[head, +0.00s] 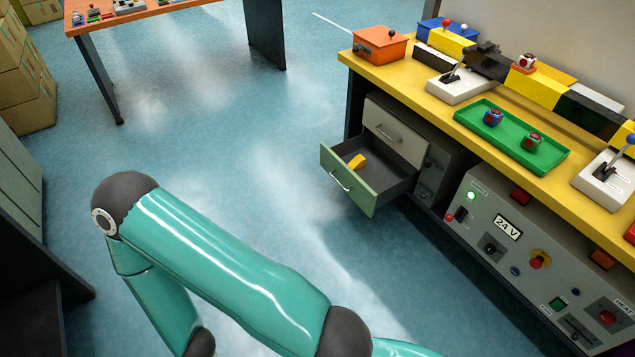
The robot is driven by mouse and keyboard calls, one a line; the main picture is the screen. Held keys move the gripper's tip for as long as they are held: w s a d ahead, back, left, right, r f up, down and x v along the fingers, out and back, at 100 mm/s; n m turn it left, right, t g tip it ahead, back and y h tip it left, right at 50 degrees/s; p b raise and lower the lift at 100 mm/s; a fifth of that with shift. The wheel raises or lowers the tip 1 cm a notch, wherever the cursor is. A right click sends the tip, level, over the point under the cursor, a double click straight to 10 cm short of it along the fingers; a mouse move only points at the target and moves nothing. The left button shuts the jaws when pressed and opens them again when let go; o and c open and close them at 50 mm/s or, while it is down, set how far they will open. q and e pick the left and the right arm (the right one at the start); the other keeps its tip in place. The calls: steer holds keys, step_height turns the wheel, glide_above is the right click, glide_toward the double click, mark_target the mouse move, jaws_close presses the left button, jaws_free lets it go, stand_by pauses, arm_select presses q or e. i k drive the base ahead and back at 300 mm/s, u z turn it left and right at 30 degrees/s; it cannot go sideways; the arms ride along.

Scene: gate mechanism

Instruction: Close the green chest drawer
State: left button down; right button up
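The green chest drawer (347,185) is pulled out from the chest under the yellow workbench, in the right half of the head view. Its front is light green with a metal handle (340,181). A small yellow-orange object (357,161) lies inside the open drawer. The grey-white upper drawer (394,131) above it looks shut. My teal left arm crosses the lower part of the view, well to the left of and nearer than the drawer. Neither gripper shows in this view.
The yellow workbench (408,85) carries an orange box (380,44), a green tray (512,137) and lever units. A grey control panel (500,257) stands right of the drawer. The blue floor (225,130) left of the drawer is clear. Boxes (22,80) stand far left.

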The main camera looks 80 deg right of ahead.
mark_target(386, 176)
steer(key=u, duration=0.2)
steer(key=i, duration=0.6)
steer(key=z, duration=2.2)
steer(key=i, duration=0.3)
steer(key=z, duration=2.65)
steer(key=i, duration=1.05)
steer(key=u, duration=0.7)
